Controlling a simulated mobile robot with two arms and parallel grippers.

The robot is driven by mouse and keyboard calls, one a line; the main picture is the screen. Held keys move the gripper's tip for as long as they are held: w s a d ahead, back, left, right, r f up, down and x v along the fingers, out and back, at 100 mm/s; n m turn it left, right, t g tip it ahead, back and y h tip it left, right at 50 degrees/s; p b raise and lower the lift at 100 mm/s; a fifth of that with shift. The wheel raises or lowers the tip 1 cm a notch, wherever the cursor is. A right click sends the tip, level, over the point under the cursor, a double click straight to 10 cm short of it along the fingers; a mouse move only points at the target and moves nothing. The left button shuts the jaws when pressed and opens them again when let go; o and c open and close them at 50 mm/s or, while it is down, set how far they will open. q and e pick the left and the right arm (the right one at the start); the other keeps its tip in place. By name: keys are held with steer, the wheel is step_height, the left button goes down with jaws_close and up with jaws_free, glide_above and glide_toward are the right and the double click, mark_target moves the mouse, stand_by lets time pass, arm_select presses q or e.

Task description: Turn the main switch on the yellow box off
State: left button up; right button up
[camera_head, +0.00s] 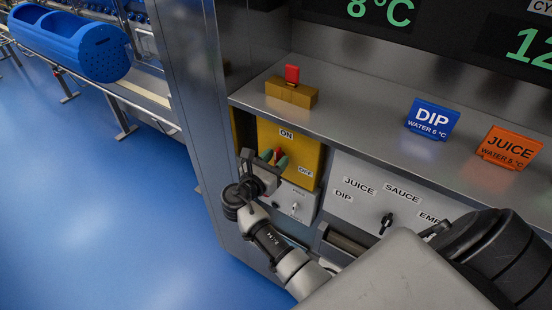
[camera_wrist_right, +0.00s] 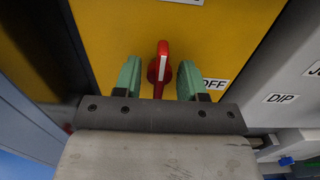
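The yellow box (camera_head: 311,152) sits below the steel shelf, with an ON label (camera_head: 287,134) at its top and an OFF label (camera_head: 305,172) at its lower right. Its red main switch handle (camera_wrist_right: 162,62) stands upright in the right wrist view, its white line vertical. My right gripper (camera_head: 272,158) is in front of the yellow box. Its green fingers are open, one on each side of the red handle, with a visible gap on both sides; the OFF label (camera_wrist_right: 213,84) is partly behind the right finger. My left gripper is not in view.
A grey panel (camera_head: 345,170) with a black selector knob (camera_head: 387,223) is right of the box. A smaller grey panel (camera_head: 304,207) is below it. The shelf (camera_head: 375,120) above carries a blue DIP sign (camera_head: 432,118) and an orange JUICE sign (camera_head: 509,147). Blue floor at left is clear.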

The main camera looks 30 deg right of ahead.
steer(key=c, duration=0.6)
steer(key=shift+m, duration=0.3)
steer(key=shift+d+f+m+b, duration=0.1)
steer(key=shift+m+b, duration=0.75)
steer(key=shift+m, duration=0.35)
steer(key=m+b, duration=0.4)
steer(key=m, duration=0.1)
steer(key=m+b, duration=0.9)
steer(key=m, duration=0.1)
steer(key=shift+s+d+f, duration=0.15)
steer(key=shift+s+f, duration=0.05)
steer(key=shift+s, duration=0.15)
